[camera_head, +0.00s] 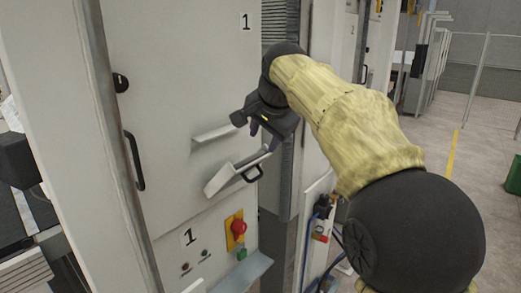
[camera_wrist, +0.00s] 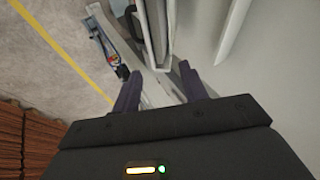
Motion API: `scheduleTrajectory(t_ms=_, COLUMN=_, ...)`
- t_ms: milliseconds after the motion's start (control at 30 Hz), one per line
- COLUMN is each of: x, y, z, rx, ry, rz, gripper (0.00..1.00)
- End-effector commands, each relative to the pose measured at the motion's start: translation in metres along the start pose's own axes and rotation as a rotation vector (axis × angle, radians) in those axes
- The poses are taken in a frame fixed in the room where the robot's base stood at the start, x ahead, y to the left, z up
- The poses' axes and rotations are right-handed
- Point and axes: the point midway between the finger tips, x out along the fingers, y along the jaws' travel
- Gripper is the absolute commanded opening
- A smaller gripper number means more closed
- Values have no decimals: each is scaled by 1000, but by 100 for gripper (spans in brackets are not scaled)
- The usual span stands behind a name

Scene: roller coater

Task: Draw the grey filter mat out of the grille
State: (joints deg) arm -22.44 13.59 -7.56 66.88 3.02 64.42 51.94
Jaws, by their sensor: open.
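The grille (camera_head: 222,180) is a pale flap with a black handle, tilted out from the cabinet front. A grey strip, likely the edge of the filter mat (camera_head: 253,158), shows along its upper opening; most of the mat is hidden. My gripper (camera_head: 257,132) is open and empty, just above the grille and apart from it as far as I can tell. In the wrist view the gripper's two dark fingers (camera_wrist: 159,72) point toward the grille (camera_wrist: 142,30), whose opening lies ahead of them. I cannot clearly tell the mat from the grille there.
A fixed pale ledge (camera_head: 215,133) juts from the cabinet door (camera_head: 170,70) above the grille. Below are a red emergency button (camera_head: 239,227) and a small shelf (camera_head: 243,271). A door handle (camera_head: 134,160) stands out at left. Open floor (camera_head: 480,170) lies to the right.

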Motion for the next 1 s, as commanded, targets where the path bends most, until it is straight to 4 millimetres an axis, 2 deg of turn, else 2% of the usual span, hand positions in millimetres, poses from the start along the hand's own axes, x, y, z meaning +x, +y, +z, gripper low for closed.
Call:
scheduleTrajectory(t_ms=200, x=35, y=0, z=0, rx=0, ry=-1, rz=3, gripper=43)
scheduleTrajectory(t_ms=400, x=62, y=0, z=0, rx=1, ry=-1, rz=3, gripper=43)
scheduleTrajectory(t_ms=533, x=70, y=0, z=0, rx=1, ry=0, rz=1, gripper=43)
scheduleTrajectory(t_ms=800, x=72, y=1, z=-1, rx=3, ry=1, rz=0, gripper=43)
scheduleTrajectory(t_ms=867, x=72, y=1, z=-1, rx=3, ry=2, rz=1, gripper=34)
scheduleTrajectory(t_ms=1000, x=71, y=2, z=-2, rx=4, ry=2, rz=1, gripper=6)
